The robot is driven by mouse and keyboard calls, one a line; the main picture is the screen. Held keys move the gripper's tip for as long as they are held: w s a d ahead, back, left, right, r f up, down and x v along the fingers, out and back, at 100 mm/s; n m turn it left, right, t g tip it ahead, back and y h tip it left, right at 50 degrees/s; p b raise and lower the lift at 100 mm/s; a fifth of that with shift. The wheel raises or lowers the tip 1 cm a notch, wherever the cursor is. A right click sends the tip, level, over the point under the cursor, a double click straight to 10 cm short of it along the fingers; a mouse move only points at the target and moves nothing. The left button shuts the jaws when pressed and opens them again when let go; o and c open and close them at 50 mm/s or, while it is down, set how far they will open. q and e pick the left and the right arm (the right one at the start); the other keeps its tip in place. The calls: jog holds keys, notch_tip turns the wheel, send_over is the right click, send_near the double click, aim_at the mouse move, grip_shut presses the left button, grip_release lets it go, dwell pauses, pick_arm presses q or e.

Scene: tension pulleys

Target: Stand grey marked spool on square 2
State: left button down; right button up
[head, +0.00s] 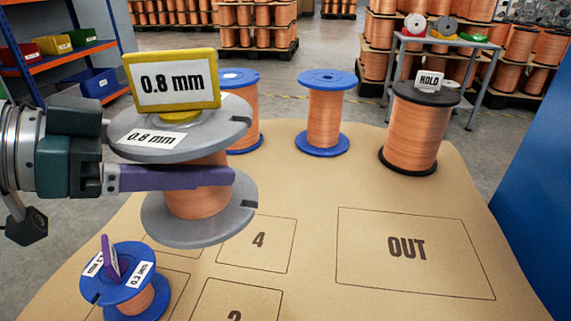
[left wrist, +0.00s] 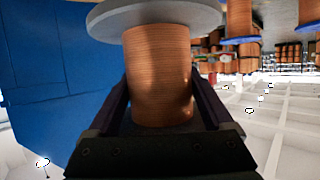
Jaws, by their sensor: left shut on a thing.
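The grey spool (head: 196,233) has grey flanges, copper wire, a "0.8 mm" label on its upper flange and a yellow "0.8 mm" sign (head: 173,82) on top. My left gripper (head: 220,177) is shut on its wound middle and holds it roughly upright above the brown mat (head: 318,222). In the left wrist view the wire winding (left wrist: 160,75) sits between both fingers. A square marked 4 (head: 258,242) lies right of the spool's lower flange. A nearer square (head: 235,312) shows only the top of its digit, possibly a 2. My right gripper is not in view.
A blue spool (head: 127,284) with a purple tag stands at the front left, covering part of the squares. Two blue spools (head: 325,112) and a black-flanged HOLD spool (head: 414,128) stand at the back. The OUT area (head: 407,248) is empty. A blue surface (head: 540,190) rises at right.

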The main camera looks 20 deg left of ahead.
pick_arm(q)
jog(key=f+b, duration=0.8)
jog(key=f, duration=0.2)
jog(key=f+b, duration=0.7)
jog(key=f, duration=0.3)
jog(key=f+b, duration=0.8)
jog(key=f, duration=0.2)
jog(key=shift+w+a+f+b, duration=0.2)
jog(key=shift+a+f+b, duration=0.05)
jog(key=shift+b, duration=0.1)
jog(key=shift+r, duration=0.15)
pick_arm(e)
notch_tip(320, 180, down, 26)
